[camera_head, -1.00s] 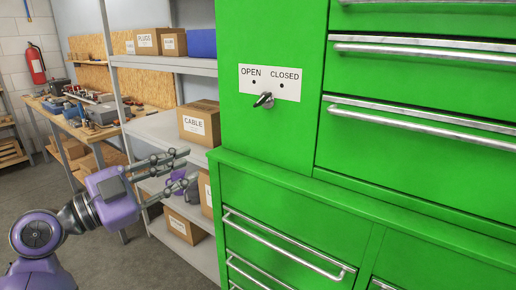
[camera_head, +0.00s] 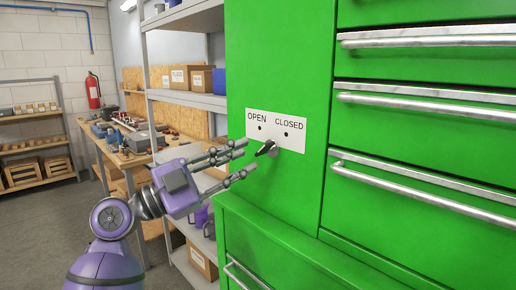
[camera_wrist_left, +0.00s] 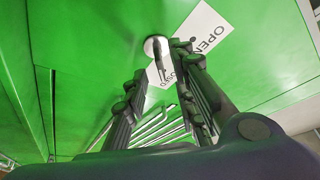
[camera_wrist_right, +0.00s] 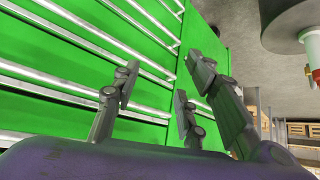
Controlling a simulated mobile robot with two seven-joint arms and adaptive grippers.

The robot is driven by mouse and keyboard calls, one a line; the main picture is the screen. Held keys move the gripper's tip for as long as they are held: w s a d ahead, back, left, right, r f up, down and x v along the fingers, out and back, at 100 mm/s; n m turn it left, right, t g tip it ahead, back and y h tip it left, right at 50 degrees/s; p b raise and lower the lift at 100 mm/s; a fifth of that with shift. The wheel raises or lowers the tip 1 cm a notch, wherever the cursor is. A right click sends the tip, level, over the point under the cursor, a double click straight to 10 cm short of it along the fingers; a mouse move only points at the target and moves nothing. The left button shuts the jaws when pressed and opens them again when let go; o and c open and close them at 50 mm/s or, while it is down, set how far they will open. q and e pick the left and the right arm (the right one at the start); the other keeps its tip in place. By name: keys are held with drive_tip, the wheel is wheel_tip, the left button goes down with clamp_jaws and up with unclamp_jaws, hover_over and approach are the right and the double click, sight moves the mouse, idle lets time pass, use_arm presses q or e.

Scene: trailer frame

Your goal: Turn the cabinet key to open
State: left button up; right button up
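The dark metal cabinet key (camera_head: 266,148) sticks out of its lock on the green cabinet (camera_head: 285,200). It is just below a white plate (camera_head: 294,139) marked OPEN on the left and CLOSED on the right, each with a black dot. My left gripper (camera_head: 247,158) is open, its fingertips just left of the key and pointing at it. In the left wrist view the key (camera_wrist_left: 159,50) lies ahead between the spread fingers; I see no clear contact. My right gripper (camera_wrist_right: 160,88) is open and empty, facing the cabinet drawers.
Cabinet drawers with long metal handles (camera_head: 430,107) fill the right side. A shelf rack (camera_head: 185,93) with boxes stands close left of the cabinet, behind my left arm. A workbench (camera_head: 130,158) with tools is farther back. Floor is free at the far left.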

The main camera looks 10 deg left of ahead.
sight(257, 153)
use_arm(q)
drive_tip(key=p+x, duration=0.1)
drive_tip(key=x, duration=0.3)
drive_tip(key=shift+d, duration=0.15)
drive_tip(key=shift+w, duration=0.1)
clamp_jaws()
